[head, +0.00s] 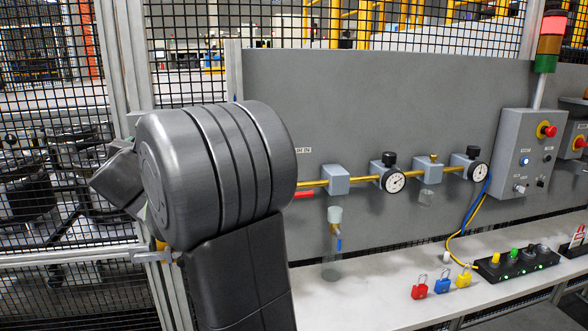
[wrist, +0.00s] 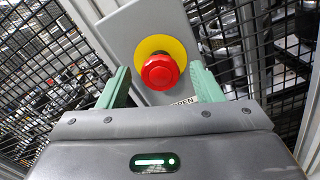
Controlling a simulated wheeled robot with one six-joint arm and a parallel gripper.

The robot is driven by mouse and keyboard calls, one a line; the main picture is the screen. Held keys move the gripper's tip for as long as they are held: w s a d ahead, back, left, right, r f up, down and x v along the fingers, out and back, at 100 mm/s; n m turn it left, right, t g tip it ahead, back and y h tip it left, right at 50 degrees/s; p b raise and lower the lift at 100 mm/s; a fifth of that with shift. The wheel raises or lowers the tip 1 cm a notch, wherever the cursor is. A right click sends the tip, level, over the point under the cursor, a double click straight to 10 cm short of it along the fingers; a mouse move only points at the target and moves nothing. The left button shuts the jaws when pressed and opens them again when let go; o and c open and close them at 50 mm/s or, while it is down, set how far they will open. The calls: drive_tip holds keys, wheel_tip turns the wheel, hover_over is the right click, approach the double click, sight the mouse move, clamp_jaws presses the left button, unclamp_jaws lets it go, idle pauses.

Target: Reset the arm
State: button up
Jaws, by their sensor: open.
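My gripper (wrist: 160,70) shows in the wrist view with its two green fingers apart. A red mushroom button (wrist: 160,72) on a yellow disc (wrist: 146,46) appears between the fingers, with nothing visibly gripped. The button is on a grey panel (wrist: 118,32) in front of the fence. A label ending in "OPEN" (wrist: 183,102) is partly hidden below it. Whether the fingers touch the button or panel cannot be told.
Black mesh fencing (head: 55,70) stands at the left. A grey board (head: 400,95) carries a yellow pipe with gauges (head: 394,181). Red (head: 420,291), blue (head: 442,286) and yellow (head: 463,280) padlocks stand on the pale bench (head: 375,295). A control box (head: 525,150) and signal tower (head: 550,40) are at right.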

drive_tip(key=shift+r+n+p, duration=0.25)
drive_tip(key=shift+n+p, duration=0.85)
drive_tip(key=shift+p, duration=1)
drive_tip(key=b+v, duration=0.3)
drive_tip(key=v, duration=1)
drive_tip(key=shift+s+f+b, duration=0.2)
drive_tip(key=shift+f+b, duration=0.05)
drive_tip(key=shift+b, duration=0.15)
